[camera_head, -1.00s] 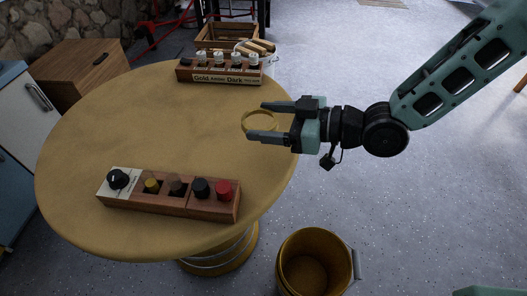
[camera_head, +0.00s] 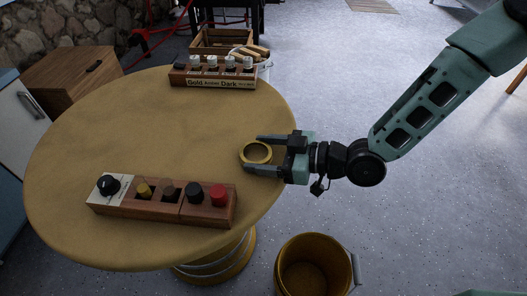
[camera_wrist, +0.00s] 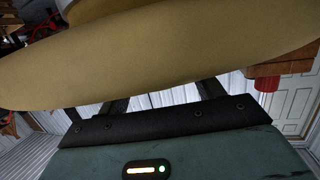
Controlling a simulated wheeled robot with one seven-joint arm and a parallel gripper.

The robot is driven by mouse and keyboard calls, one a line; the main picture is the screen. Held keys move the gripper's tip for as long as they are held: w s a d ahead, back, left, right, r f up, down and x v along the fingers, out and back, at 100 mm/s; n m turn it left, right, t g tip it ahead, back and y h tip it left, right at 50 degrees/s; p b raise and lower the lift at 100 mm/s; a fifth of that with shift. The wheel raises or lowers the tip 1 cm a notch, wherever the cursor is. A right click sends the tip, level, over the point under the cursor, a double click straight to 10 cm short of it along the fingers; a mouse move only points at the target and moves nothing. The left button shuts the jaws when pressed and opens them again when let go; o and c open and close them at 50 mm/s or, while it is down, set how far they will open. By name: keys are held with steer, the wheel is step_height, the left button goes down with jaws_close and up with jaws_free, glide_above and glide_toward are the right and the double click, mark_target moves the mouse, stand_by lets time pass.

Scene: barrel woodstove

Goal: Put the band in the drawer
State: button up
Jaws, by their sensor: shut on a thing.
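The band is a yellow ring (camera_head: 256,152) above the right part of the round table, between the fingers of my gripper (camera_head: 260,154). My gripper comes in from the right and is shut on the band. In the wrist view, a tan-yellow curved surface (camera_wrist: 150,60) fills much of the picture and covers the fingertips; I cannot tell whether it is band or table. A wooden cabinet (camera_head: 68,78) with a dark handle stands behind the table at the left; its front looks closed. I cannot tell whether this is the drawer.
The round yellow table (camera_head: 150,130) bears a block with knobs (camera_head: 160,203) at the front and a labelled rack (camera_head: 212,76) at the back. A yellow bucket (camera_head: 315,266) stands on the floor in front. A wooden crate (camera_head: 222,40) is behind. The table's middle is clear.

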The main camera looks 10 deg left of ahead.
steer(key=shift+f, duration=0.25)
steer(key=o, duration=0.9)
steer(key=shift+o, duration=0.2)
steer(key=shift+r, duration=0.1)
steer(key=d+m+h+p, duration=0.1)
steer(key=d+h, duration=0.6)
steer(key=d, duration=1.1)
steer(key=s+d+r+m+h, duration=0.2)
steer(key=s+r+m+h, duration=0.2)
steer(key=s+r+h, duration=0.1)
step_height(320, 180, up, 2)
steer(key=shift+s+d+r+m+h, duration=0.2)
steer(key=shift+s+d+m+h, duration=0.15)
steer(key=shift+h, duration=0.55)
steer(key=shift+o, duration=0.3)
steer(key=s+r+m+g+h, duration=0.1)
steer(key=s+r, duration=0.4)
steer(key=s, duration=0.6)
steer(key=shift+a+m+g, duration=0.15)
steer(key=shift+m+g, duration=0.45)
steer(key=shift+m, duration=0.45)
